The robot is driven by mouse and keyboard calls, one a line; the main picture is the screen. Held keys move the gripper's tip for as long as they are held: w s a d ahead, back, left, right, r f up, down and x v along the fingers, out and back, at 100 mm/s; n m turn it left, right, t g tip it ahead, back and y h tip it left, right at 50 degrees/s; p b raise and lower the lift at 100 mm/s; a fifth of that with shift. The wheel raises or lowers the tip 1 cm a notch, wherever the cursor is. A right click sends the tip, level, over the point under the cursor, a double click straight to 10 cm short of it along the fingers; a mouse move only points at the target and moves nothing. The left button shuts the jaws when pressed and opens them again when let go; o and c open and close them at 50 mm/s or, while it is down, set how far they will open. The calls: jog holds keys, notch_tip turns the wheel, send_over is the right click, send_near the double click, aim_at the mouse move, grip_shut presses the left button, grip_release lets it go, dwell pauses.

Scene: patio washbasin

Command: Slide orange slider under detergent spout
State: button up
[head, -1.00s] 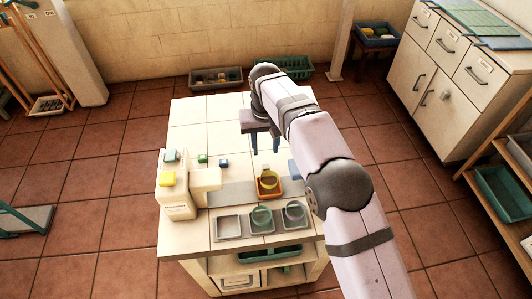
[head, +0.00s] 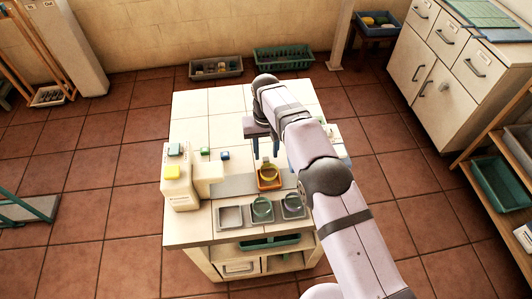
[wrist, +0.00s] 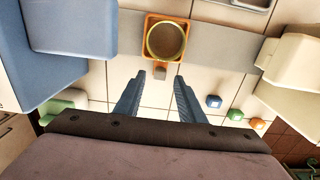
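The orange slider (head: 264,186) sits on a grey strip (head: 232,186) across the worktop, with a round yellowish cup (head: 268,172) in it. In the wrist view the orange slider (wrist: 149,24) is ahead of the fingers, its small grey handle (wrist: 160,73) pointing at me. My gripper (head: 265,156) is open; in the wrist view the gripper (wrist: 160,77) has its fingertips on either side of the handle, apparently not touching it. I cannot read which dispenser is detergent.
A blue dispenser (wrist: 40,60) fills the left of the wrist view; my arm mostly hides that side in the head view. Small blocks, blue (head: 225,155) and green (head: 205,152), lie near the cream dispenser.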

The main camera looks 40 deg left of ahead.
jog(key=shift+f+p, duration=0.35)
jog(key=shift+f, duration=0.95)
grip_shut()
jog(key=w+d, duration=0.2)
jog(key=w+d+b, duration=0.1)
jog(key=w+d, duration=0.2)
jog(key=shift+w+d, duration=0.1)
jog(key=shift+w, duration=0.15)
jog(key=shift+r, duration=0.1)
grip_release()
jog(key=shift+d, duration=0.15)
